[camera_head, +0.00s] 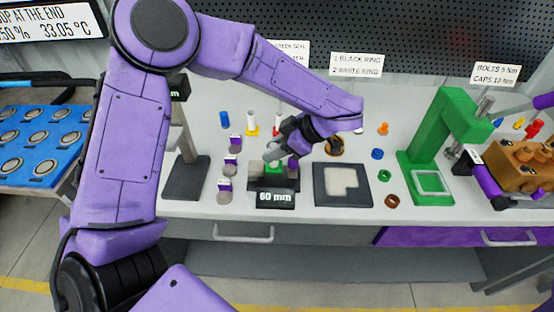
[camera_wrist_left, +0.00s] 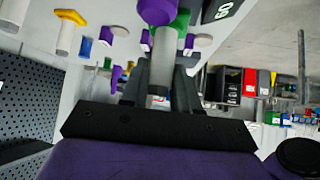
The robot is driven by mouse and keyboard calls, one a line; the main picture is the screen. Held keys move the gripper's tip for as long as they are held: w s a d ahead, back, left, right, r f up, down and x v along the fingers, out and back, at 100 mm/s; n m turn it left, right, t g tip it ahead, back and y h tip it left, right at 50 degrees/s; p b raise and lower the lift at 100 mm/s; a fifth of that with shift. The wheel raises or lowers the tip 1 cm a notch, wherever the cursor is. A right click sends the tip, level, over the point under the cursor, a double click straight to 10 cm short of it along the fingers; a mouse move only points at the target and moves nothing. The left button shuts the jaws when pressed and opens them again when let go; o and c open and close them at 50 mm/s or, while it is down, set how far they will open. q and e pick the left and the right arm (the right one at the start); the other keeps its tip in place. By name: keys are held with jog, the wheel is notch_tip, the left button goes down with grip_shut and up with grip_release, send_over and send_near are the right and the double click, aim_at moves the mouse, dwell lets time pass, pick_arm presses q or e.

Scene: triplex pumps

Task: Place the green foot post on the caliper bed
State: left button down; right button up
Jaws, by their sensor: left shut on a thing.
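My left gripper (camera_head: 276,150) is over the measuring stand and shut on a grey post (camera_wrist_left: 162,62), seen between its fingers (camera_wrist_left: 160,85) in the left wrist view. A green part (camera_wrist_left: 182,20) shows by the post's far end, as does a purple part (camera_wrist_left: 158,11). In the head view a green patch (camera_head: 272,169) sits low on the caliper bed, whose dark front (camera_head: 275,197) reads 60 mm. The gripper partly hides the post, and I cannot tell whether it touches the bed.
Several purple-marked grey posts (camera_head: 224,188) stand left of the caliper. A dark square tray (camera_head: 342,185) lies to its right, then small rings (camera_head: 392,201) and a green press (camera_head: 430,140). A brown pump block (camera_head: 520,165) is at the far right.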

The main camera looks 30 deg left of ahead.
pick_arm(q)
jog(key=f, duration=0.2)
jog(key=w+f, duration=0.1)
jog(key=f, duration=0.1)
jog(key=shift+f, duration=0.15)
jog(key=shift+s, duration=0.2)
jog(key=c, duration=0.8)
grip_release()
jog(key=shift+f, duration=0.1)
jog(key=shift+c, duration=0.2)
jog(key=shift+r, duration=0.3)
jog(key=v, duration=1.2)
jog(key=shift+b, duration=0.35)
jog(key=shift+d, duration=0.1)
